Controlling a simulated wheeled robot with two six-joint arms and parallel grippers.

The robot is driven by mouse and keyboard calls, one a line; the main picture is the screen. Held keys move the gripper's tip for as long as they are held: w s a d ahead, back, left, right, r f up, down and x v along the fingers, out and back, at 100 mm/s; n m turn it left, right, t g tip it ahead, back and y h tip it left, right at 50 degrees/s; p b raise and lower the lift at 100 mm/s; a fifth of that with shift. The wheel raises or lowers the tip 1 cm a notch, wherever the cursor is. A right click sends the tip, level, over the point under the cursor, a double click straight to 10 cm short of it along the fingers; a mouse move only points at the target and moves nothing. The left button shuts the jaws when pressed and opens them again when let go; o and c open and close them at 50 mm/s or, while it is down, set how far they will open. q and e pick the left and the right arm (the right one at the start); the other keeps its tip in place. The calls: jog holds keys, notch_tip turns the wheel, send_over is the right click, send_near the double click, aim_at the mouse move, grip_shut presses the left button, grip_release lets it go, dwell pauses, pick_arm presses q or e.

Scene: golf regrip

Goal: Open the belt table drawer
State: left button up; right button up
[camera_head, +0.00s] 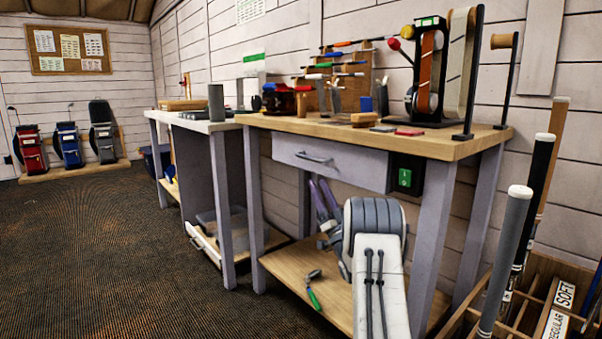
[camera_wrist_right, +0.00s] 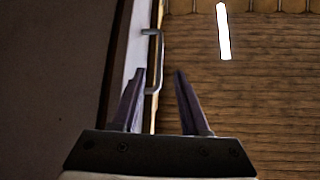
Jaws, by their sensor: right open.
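The belt table (camera_head: 455,148) has a wooden top and grey legs. Its grey drawer (camera_head: 350,167) sits under the top and looks shut, with a metal bar handle (camera_head: 314,158) on its front. My right gripper (camera_head: 318,183) is open and empty, with its purple fingers pointing up just below the handle. In the right wrist view, the fingertips (camera_wrist_right: 160,72) are apart. The handle (camera_wrist_right: 160,62) shows between and beyond them, beside the pale drawer front (camera_wrist_right: 136,50). I cannot tell whether a finger touches it. My left gripper is not in view.
A lower shelf (camera_head: 300,275) holds a green-handled tool (camera_head: 314,290). A crate of club shafts (camera_head: 540,290) stands at right. Belt rollers and clubs crowd the tabletop. The floor (camera_head: 130,260) at left is clear.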

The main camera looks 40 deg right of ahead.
aim_at(307, 158)
jog(key=b+x, duration=0.2)
jog(key=x, duration=0.6)
jog(key=shift+w+d+r, duration=0.1)
jog(key=shift+w+r, duration=0.1)
jog(key=shift+r, duration=0.15)
jog(key=shift+x, duration=0.8)
jog(key=shift+c, duration=0.3)
grip_shut()
jog(key=shift+s+d+b, duration=0.1)
jog(key=shift+d+b, duration=0.05)
jog(key=shift+b, duration=0.15)
